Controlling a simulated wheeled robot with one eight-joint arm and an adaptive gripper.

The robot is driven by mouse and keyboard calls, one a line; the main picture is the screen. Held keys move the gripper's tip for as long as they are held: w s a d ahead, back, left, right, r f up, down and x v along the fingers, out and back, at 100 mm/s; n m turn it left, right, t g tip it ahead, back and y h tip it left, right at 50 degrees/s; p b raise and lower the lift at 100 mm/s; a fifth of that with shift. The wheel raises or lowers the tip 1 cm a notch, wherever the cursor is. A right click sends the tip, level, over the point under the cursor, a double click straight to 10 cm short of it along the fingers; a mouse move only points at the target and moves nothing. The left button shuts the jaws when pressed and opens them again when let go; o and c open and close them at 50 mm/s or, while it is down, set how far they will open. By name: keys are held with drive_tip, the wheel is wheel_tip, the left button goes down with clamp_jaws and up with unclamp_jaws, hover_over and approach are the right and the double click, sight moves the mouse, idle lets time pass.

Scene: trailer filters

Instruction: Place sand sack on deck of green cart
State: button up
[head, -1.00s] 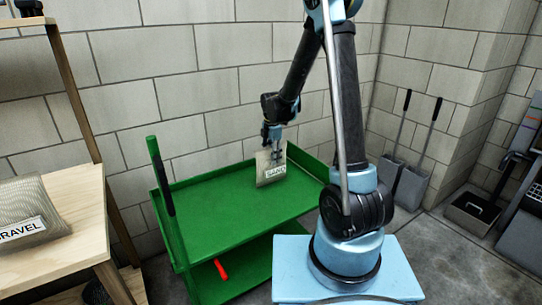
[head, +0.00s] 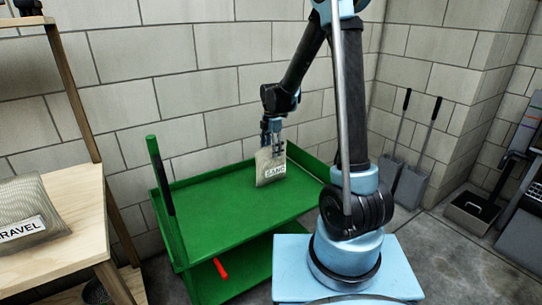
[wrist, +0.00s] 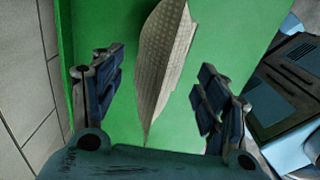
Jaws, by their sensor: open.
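The sand sack (head: 270,168), beige with a white SAND label, stands on edge on the upper deck of the green cart (head: 225,210), near the deck's far right part. My gripper (head: 272,141) is right above it, fingers pointing down. In the wrist view the sack (wrist: 165,62) rises between the two open fingers of my gripper (wrist: 158,95), with a gap on each side. The green deck (wrist: 245,25) fills the background there. The sack's lower edge appears to rest on the deck.
A wooden shelf (head: 85,215) at the left holds a gravel sack (head: 28,215). The cart has an upright handle at its left and a red item (head: 220,268) on its lower level. Two shovels (head: 415,165) lean on the block wall at the right. The deck's left and middle are bare.

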wheel_tip(320, 180, up, 9)
drive_tip(key=shift+f, duration=0.2)
drive_tip(key=s+d+r+m+t, duration=0.1)
drive_tip(key=s+d+r+m, duration=0.2)
drive_tip(key=s+d+m, duration=0.4)
drive_tip(key=s+d+r+m, duration=0.2)
drive_tip(key=s+d+m, duration=0.2)
drive_tip(key=s+d, duration=0.35)
drive_tip(key=s+d+f+m, duration=0.3)
drive_tip(key=s+m, duration=0.3)
drive_tip(key=s, duration=0.3)
drive_tip(key=s+d+f+m+t, duration=0.1)
drive_tip(key=s+d+f+m, duration=0.3)
drive_tip(key=s+m, duration=0.3)
drive_tip(key=shift+s+f+m, duration=0.3)
drive_tip(key=shift+s+f, duration=0.15)
drive_tip(key=shift+s, duration=0.5)
